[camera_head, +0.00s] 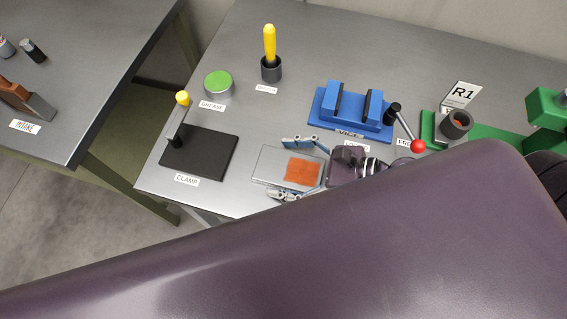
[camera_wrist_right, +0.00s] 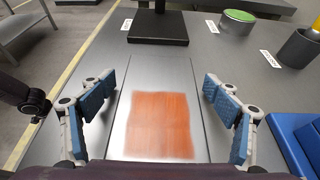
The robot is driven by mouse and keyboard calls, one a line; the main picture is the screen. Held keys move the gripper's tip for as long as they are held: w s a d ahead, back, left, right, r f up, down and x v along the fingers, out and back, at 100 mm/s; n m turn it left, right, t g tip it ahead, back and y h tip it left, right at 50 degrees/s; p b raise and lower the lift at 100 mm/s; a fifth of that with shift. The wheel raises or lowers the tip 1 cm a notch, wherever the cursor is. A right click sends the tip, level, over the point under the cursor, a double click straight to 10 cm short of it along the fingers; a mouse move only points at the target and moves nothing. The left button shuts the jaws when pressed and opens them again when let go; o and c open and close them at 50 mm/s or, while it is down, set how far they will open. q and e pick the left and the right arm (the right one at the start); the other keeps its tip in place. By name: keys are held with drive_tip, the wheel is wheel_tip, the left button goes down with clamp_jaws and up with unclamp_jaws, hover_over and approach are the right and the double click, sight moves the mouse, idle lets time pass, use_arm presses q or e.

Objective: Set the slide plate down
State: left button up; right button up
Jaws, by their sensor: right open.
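The slide plate (camera_head: 264,166) is a flat grey metal plate with an orange patch on top. It lies flat on the grey bench, to the right of the black CLAMP block (camera_head: 200,152). It also shows in the right wrist view (camera_wrist_right: 159,76), between the fingers. My right gripper (camera_head: 278,168) is open, with one blue-padded finger on each side of the plate. In the wrist view both fingers stand apart from the plate's edges. My left gripper is not seen.
A blue vice (camera_head: 350,110) with a red-knobbed handle stands right of the plate. A green grease tin (camera_head: 219,84) and a dark cup (camera_head: 271,70) with a yellow-handled tool stand behind. My large purple arm hides the bench's front right. A second table (camera_head: 85,70) is at left.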

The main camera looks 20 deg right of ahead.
drive_tip(key=shift+r, duration=0.15)
drive_tip(key=shift+s+d, duration=0.15)
drive_tip(key=shift+d, duration=0.1)
drive_tip(key=b+v, duration=0.1)
drive_tip(key=v, duration=0.9)
drive_tip(key=shift+a+b, duration=0.1)
drive_tip(key=shift+b, duration=0.2)
drive_tip(key=shift+v, duration=0.75)
drive_tip(key=shift+s, duration=0.1)
